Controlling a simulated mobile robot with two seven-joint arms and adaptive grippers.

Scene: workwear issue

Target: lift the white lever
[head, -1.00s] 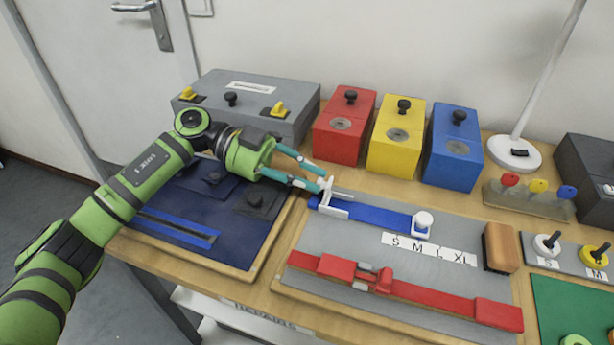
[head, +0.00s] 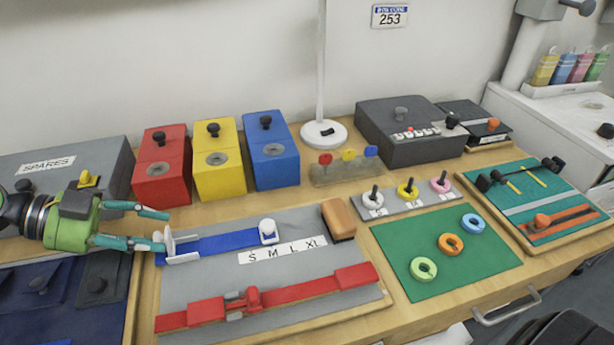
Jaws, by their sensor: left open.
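A white lever piece (head: 169,241) stands upright at the left end of the blue strap (head: 225,242), on the grey board (head: 205,284). A white block (head: 268,231) with a rounded top sits at the strap's right end. My left gripper (head: 164,230) comes in from the left and is open. One fingertip is behind the white lever piece. The other is at its left side, close to it or touching; I cannot tell which. Nothing is clearly held between the fingers. My right gripper is not in view.
A red strap with a buckle (head: 243,302) crosses the board's front. Red (head: 161,178), yellow (head: 218,172) and blue (head: 271,163) boxes stand behind. A brown block (head: 338,219) sits at the board's right back corner. A green mat (head: 447,276) with rings lies right.

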